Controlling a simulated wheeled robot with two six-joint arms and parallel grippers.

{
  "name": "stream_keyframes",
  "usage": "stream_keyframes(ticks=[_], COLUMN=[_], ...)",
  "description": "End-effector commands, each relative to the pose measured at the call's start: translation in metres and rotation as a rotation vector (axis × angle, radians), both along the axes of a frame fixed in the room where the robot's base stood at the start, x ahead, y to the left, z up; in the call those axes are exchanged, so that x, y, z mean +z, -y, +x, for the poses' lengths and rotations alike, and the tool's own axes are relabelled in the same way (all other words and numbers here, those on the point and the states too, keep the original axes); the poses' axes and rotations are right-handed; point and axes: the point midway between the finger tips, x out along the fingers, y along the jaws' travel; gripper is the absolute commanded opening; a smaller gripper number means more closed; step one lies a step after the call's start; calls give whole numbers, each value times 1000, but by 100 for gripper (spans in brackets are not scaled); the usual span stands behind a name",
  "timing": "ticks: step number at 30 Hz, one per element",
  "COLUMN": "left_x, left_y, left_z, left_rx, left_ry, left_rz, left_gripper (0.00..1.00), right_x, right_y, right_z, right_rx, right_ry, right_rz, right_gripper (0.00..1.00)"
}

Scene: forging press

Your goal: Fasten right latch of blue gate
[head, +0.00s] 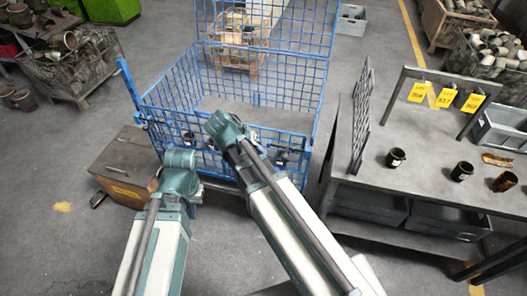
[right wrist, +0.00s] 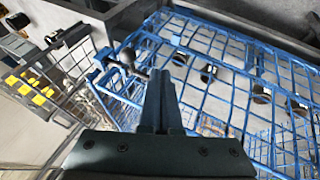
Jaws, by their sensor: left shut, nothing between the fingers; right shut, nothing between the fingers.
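The blue gate (right wrist: 235,65) is the mesh front of a blue wire cage (head: 315,75). In the right wrist view, a dark round knob (right wrist: 127,55) sits at the gate's corner post, seemingly part of the latch; whether it is fastened I cannot tell. My right gripper (right wrist: 161,78) is shut and empty, its tips just beside and below the knob in the picture; contact is unclear. In the head view, my right arm's end covers part of the gate and hides its fingers. My left gripper (head: 180,165) is in front of the cage's left part, its fingers mostly hidden.
A grey worktable (head: 440,160) with an upright mesh panel (head: 362,115) stands close to the cage's right side. A brown box (head: 125,165) sits at the cage's front left. Several dark cylindrical parts show through the mesh in the wrist view.

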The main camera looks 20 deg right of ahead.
Motion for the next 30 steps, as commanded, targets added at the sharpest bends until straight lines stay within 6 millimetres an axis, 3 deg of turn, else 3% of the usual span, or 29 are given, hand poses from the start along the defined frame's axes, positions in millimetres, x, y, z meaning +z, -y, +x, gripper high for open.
stream_keyframes(ticks=[9, 15, 30], left_x=[45, 63, 70], left_y=[0, 0, 0], left_z=[0, 0, 0], left_rx=[-1, -2, -2], left_ry=[0, 0, 0], left_rz=[0, 0, 0], left_gripper=[0, 0, 0], right_x=[45, 63, 69], right_y=[-24, -38, -45], right_z=[-7, -11, -13], right_rx=[2, 2, 0], right_ry=[0, 1, 0], right_rz=[-1, 0, 0], right_gripper=[0, 0, 0])
